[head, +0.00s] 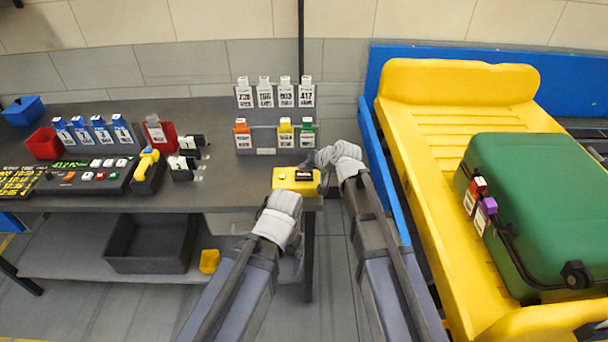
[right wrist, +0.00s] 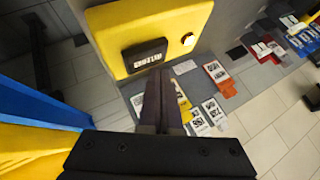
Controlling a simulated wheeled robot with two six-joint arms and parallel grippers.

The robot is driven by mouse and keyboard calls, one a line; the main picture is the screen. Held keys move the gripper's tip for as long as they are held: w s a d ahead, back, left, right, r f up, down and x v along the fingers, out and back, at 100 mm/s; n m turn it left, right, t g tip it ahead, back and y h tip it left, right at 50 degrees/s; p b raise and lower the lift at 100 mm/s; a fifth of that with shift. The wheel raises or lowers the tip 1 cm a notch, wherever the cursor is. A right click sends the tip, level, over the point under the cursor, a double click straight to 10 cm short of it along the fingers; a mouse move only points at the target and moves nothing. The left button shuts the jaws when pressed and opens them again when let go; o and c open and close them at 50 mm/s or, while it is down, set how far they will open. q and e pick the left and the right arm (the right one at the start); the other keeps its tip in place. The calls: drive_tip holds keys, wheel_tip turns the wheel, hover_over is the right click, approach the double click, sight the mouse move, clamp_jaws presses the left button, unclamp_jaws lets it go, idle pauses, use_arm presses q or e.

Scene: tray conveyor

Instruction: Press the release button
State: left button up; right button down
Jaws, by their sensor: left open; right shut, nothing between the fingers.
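The yellow box (head: 296,188) stands at the right end of the grey bench. In the right wrist view the yellow box (right wrist: 115,32) carries a black display (right wrist: 144,56) and a small pale round button (right wrist: 188,40). My right gripper (head: 312,163) is shut and empty, just behind the box at its right. In the right wrist view its fingers (right wrist: 162,98) appear close to the box's edge, apart from the button; touch with the box cannot be told. My left gripper (head: 285,201) is open, just in front of the box, its fingertips mostly hidden by its own body.
A rack with several number tags (head: 274,96) stands behind the box. A control panel (head: 88,175) and a yellow-black scanner (head: 149,168) lie left on the bench. On the right, a green suitcase (head: 540,190) lies in a yellow tray (head: 405,150) on the conveyor.

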drive_tip(key=shift+f, duration=0.1)
drive_tip(key=shift+f+b, duration=0.3)
drive_tip(key=shift+b, duration=0.15)
drive_tip(key=shift+f+b, duration=0.45)
idle(0.6)
idle(0.3)
drive_tip(key=shift+r+p, duration=0.9)
drive_tip(key=shift+p, duration=0.05)
